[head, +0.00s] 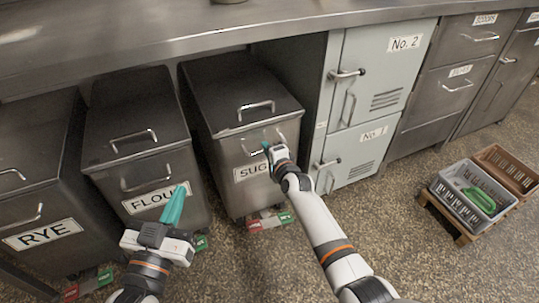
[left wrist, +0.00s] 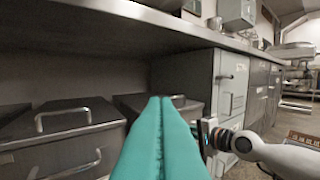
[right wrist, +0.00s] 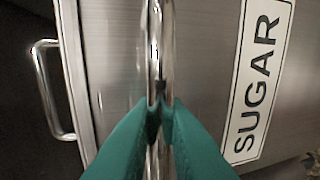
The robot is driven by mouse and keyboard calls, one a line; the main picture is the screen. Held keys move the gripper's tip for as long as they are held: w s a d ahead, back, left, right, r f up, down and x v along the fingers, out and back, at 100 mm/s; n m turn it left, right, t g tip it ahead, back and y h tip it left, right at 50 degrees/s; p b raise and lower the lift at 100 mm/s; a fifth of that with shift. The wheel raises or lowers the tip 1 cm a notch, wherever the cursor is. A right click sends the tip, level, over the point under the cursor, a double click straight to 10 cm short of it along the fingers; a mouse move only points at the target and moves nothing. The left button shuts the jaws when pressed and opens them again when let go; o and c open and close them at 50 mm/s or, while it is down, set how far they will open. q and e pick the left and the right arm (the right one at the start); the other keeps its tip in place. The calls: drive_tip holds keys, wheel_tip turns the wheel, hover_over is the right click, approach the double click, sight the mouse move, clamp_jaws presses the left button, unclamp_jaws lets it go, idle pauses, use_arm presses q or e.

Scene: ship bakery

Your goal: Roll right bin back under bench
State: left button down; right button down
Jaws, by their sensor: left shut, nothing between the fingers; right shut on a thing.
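The right bin is the steel SUGAR bin (head: 235,100), with its lid closed and its front standing out past the bench edge. Its lid handle (head: 256,107) is free. My right gripper (head: 268,149) is shut on the bin's front handle (right wrist: 160,60), left of the SUGAR label (right wrist: 258,75) in the right wrist view. My left gripper (head: 174,204) is shut and empty, in front of the FLOUR bin (head: 130,115). Its closed fingers (left wrist: 160,100) hide part of the bins in the left wrist view.
The bench (head: 180,38) runs above the bins. The RYE bin (head: 40,190) stands at far left. Pale lockers (head: 380,65) stand right of the SUGAR bin. Red and green pads (head: 268,222) show at the bin's base. A crate (head: 465,190) sits at right. The floor between is clear.

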use_arm(q)
drive_tip(key=shift+w+r+t, duration=0.15)
drive_tip(key=shift+r+t, duration=0.55)
drive_tip(key=shift+r, duration=0.25)
use_arm(e)
drive_tip(key=shift+w+a+r, duration=0.2)
drive_tip(key=shift+w, duration=0.45)
drive_tip(key=c, duration=1.8)
unclamp_jaws()
drive_tip(key=shift+o, duration=1.3)
drive_tip(key=shift+w+a+f, duration=0.15)
drive_tip(key=shift+w, duration=0.05)
use_arm(q)
drive_tip(key=shift+w+a+f, duration=0.1)
drive_tip(key=shift+w, duration=0.15)
drive_tip(key=shift+f, duration=0.1)
use_arm(e)
drive_tip(key=shift+s, duration=0.2)
